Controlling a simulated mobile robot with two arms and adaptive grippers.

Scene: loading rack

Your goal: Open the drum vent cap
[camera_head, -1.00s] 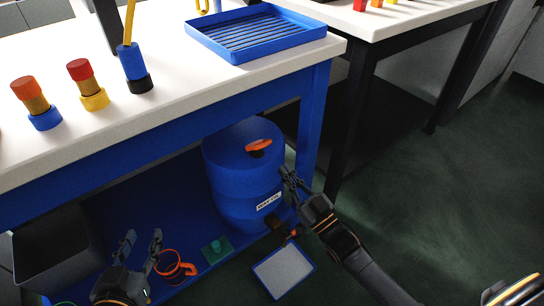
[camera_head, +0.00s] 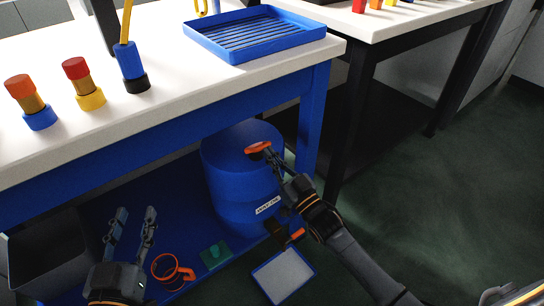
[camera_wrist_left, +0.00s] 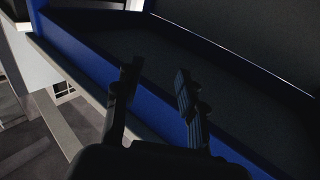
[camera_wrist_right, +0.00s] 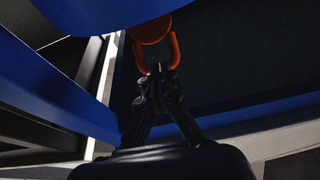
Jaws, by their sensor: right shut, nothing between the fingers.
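A blue drum (camera_head: 232,185) stands under the blue-framed bench. Its orange vent cap (camera_head: 256,147) is on top of the drum. In the right wrist view the cap (camera_wrist_right: 150,30) shows an orange loop handle. My right gripper (camera_head: 268,152) is shut with its fingertips at the cap; in the right wrist view they sit at the loop's open lower end. I cannot tell whether they touch it. My left gripper (camera_head: 136,212) is open and empty, left of the drum; its two spread fingers also show in the left wrist view (camera_wrist_left: 158,80).
An orange ring-like cup (camera_head: 168,270), a green block (camera_head: 215,254) and a tray with a pale face (camera_head: 283,274) lie low near the drum. The white bench top (camera_head: 170,85) overhangs the drum. A dark bin (camera_head: 45,255) stands at left.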

